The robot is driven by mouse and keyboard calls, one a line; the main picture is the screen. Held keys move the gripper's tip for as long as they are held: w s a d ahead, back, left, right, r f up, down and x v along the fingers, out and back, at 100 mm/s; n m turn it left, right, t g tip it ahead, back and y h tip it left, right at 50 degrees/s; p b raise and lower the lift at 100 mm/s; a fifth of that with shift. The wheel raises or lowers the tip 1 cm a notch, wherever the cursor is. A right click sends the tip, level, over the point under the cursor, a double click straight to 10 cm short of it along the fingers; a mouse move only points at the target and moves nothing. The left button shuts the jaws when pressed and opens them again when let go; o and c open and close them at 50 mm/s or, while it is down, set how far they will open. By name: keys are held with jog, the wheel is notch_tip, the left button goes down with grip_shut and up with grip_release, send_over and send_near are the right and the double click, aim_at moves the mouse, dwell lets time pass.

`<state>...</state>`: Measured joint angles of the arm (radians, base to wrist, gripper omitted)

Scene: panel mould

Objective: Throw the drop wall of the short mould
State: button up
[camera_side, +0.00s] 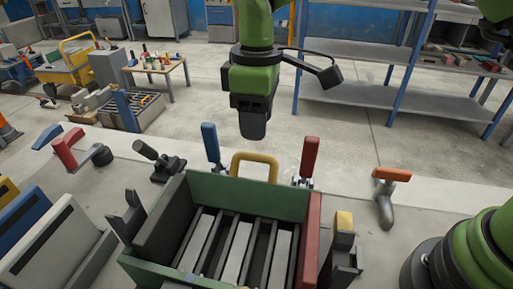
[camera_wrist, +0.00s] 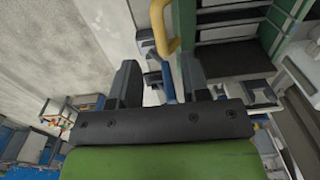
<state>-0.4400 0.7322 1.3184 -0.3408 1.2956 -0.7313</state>
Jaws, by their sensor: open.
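The mould (camera_side: 150,263) is an open box at the front centre of the side view, with dark and pale slats inside. It has a green far wall (camera_side: 225,200), a red right wall (camera_side: 308,245) and a dark left wall (camera_side: 160,228). A yellow handle (camera_side: 254,157) stands behind the green wall, between a blue lever (camera_side: 211,143) and a red lever (camera_side: 309,157). My gripper (camera_side: 253,135) hangs above and behind the yellow handle, apart from it. In the wrist view my gripper (camera_wrist: 159,75) is open and empty; the blue lever (camera_wrist: 167,88) and yellow handle (camera_wrist: 165,30) appear beyond its fingers.
A dark clamp (camera_side: 160,160) lies left of the mould and an orange-handled tool (camera_side: 388,185) stands to its right. Grey panels (camera_side: 60,250) lean at the left. A blue-post shelf (camera_side: 390,105) stands behind.

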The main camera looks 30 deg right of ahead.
aim_at(251, 182)
notch_tip(251, 182, down, 6)
jog(key=shift+f, duration=0.2)
jog(key=shift+c, duration=0.3)
grip_shut()
